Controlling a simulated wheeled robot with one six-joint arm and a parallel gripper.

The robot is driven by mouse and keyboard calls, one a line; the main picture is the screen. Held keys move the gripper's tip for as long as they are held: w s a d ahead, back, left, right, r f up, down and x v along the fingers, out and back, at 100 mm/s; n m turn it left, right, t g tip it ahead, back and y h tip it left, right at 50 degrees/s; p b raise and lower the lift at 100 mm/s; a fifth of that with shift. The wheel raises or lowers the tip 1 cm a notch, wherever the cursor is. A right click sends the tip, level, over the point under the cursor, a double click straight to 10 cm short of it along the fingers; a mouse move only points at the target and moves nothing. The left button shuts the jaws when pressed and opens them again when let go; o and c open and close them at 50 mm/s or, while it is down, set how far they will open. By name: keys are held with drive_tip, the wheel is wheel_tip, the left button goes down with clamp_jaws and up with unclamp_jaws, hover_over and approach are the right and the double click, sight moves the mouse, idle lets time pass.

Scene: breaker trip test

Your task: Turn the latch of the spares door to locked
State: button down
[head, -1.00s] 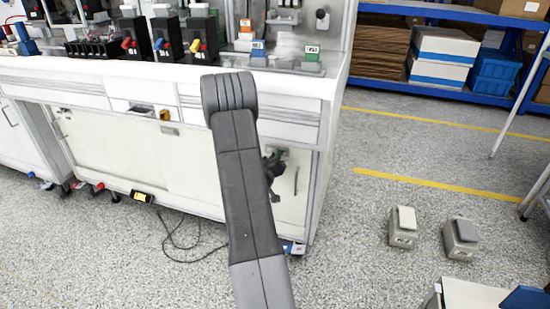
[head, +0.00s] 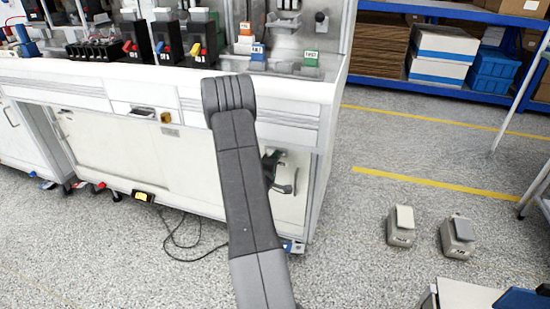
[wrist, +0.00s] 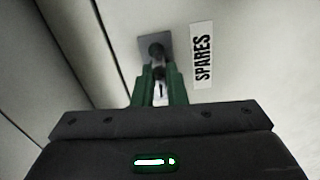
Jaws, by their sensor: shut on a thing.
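The spares door (head: 294,205) is the pale panel at the right end of the bench front in the head view. In the wrist view its SPARES label (wrist: 202,55) runs sideways, beside the grey plate of the latch (wrist: 154,46). My gripper (wrist: 159,74) has its green fingers on either side of the latch's turning part and is shut on it. The fingers hide part of the latch, so whether it stands at locked cannot be told. In the head view my arm covers much of my gripper (head: 272,168).
The bench (head: 150,80) carries breakers and test gear above the door. A yellow-marked device (head: 143,197) with a cable lies on the floor at left. Two pedal-like boxes (head: 401,226) (head: 458,237) stand on the floor at right. Floor between bench and boxes is clear.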

drive_tip(key=shift+n, duration=0.7)
drive_tip(key=c, duration=1.5)
unclamp_jaws()
drive_tip(key=shift+o, duration=0.2)
drive_tip(key=p+v, duration=0.1)
drive_tip(key=v, duration=1.3)
drive_tip(key=shift+w, duration=0.2)
drive_tip(key=x, duration=1.3)
drive_tip(key=shift+w+d+b, duration=0.15)
drive_tip(key=shift+w+b, duration=0.15)
drive_tip(key=shift+b, duration=0.1)
